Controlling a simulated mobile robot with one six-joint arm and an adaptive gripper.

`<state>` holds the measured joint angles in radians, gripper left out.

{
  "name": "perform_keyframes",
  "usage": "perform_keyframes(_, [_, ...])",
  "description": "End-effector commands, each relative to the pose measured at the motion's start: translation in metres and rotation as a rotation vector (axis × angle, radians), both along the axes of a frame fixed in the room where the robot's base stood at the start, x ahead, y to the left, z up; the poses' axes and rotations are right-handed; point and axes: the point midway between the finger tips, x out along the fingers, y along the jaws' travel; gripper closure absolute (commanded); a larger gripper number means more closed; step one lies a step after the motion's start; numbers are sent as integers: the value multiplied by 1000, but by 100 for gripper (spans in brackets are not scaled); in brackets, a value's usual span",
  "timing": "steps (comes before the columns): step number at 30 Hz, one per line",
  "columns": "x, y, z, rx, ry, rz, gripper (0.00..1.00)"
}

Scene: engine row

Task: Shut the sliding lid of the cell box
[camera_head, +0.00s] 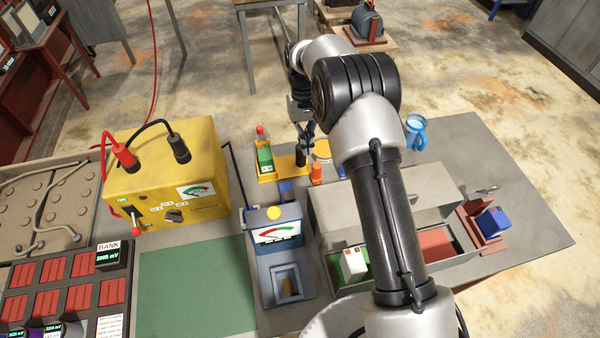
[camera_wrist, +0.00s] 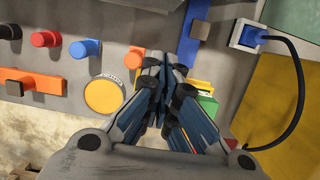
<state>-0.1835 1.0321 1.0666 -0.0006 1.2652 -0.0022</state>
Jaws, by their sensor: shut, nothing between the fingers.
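The cell box (camera_head: 333,266) is a long grey box at the right of the bench in the head view. Its top is open, showing a green section, a red section and a white cell (camera_head: 353,264) inside. A grey panel (camera_head: 340,208), seemingly its lid, lies along the far side of the opening. My arm crosses in front and hides the middle of both. My gripper (camera_head: 308,130) is shut and empty beyond the box, near the small coloured parts at the bench's far edge. In the wrist view its closed fingers (camera_wrist: 166,72) point at the bench; the box is not recognisable there.
A yellow meter box (camera_head: 165,185) with leads stands left, and a grey meter stand (camera_head: 280,245) beside the cell box. A green mat (camera_head: 190,285) is clear.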

Motion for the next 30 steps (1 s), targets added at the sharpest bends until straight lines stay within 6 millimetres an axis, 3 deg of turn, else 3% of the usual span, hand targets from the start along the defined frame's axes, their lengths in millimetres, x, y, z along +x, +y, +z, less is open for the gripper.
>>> perform_keyframes(11, [-5,3,-45,-5,26,7,100])
perform_keyframes(22, [-25,-1,-123,-5,26,7,100])
perform_keyframes(30, [-53,-7,-117,-5,22,6,100])
